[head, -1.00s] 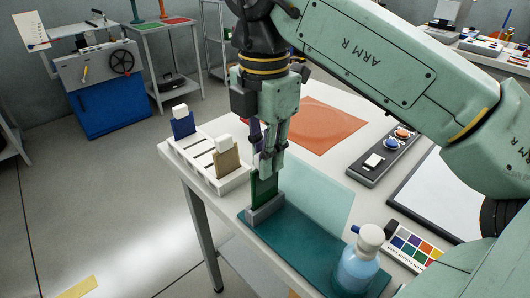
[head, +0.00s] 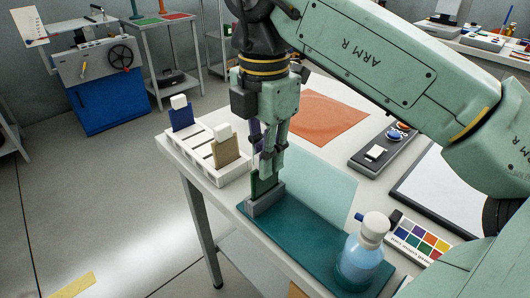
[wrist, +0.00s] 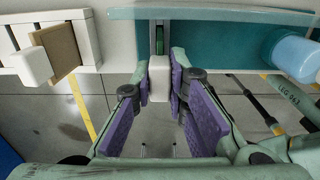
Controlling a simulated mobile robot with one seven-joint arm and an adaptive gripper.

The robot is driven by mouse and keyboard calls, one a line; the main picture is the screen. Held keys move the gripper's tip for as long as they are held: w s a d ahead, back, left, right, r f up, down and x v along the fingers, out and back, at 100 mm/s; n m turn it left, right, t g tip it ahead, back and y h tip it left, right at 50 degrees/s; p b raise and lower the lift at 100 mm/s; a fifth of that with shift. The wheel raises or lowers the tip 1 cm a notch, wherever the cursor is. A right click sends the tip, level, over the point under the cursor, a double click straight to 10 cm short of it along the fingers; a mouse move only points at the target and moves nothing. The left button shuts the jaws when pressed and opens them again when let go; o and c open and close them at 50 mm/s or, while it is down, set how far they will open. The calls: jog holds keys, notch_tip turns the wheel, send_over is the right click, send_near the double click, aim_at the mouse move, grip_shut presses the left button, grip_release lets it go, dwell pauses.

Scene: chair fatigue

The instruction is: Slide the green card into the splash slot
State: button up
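The green card (head: 263,183) stands upright with its lower part in the grey slot block (head: 266,200) on the teal mat's near-left corner. In the wrist view the card shows as a thin green strip (wrist: 160,42) running into the grey block, with its white tab (wrist: 159,80) toward me. My gripper (head: 268,167) is directly above the slot block, and its fingers appear closed on the white tab; it also shows in the wrist view (wrist: 159,85). The fingers hide part of the card in the head view, and the card's depth in the slot is hidden.
A white rack (head: 212,163) with a blue card (head: 181,116) and a tan card (head: 225,151) stands left of the slot. A bottle (head: 359,264) stands on the teal mat (head: 297,240). A translucent panel (head: 320,187) rises behind the slot.

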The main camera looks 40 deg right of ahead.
jog(key=o, duration=0.5)
